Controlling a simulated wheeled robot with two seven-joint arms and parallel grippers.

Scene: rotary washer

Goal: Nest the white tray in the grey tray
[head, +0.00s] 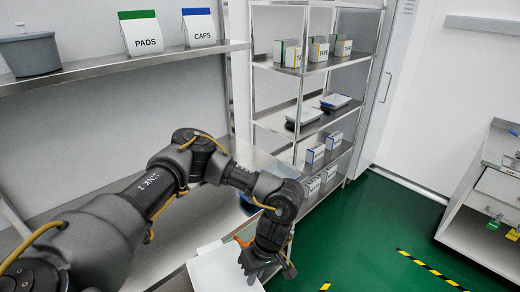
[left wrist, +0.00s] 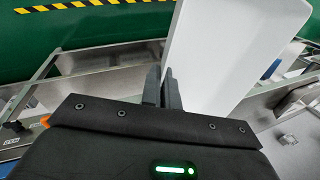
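The white tray (head: 215,270) shows at the bottom centre of the head view, cut off by the frame edge and partly covered by my left gripper (head: 262,266). In the left wrist view the white tray (left wrist: 232,45) stretches up and away from the fingers. My left gripper (left wrist: 162,90) has its two fingers close together, one on each side of the tray's edge, so it looks shut on that edge. I cannot pick out the grey tray with certainty in either view. My right gripper is not in view.
A steel bench (head: 120,235) runs below my left arm. A wall shelf (head: 130,65) holds a grey tub (head: 28,52) and PADS and CAPS packs. A steel rack (head: 285,75) with boxes stands behind. Green floor (head: 370,230) is open at right, before a white cabinet (head: 490,195).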

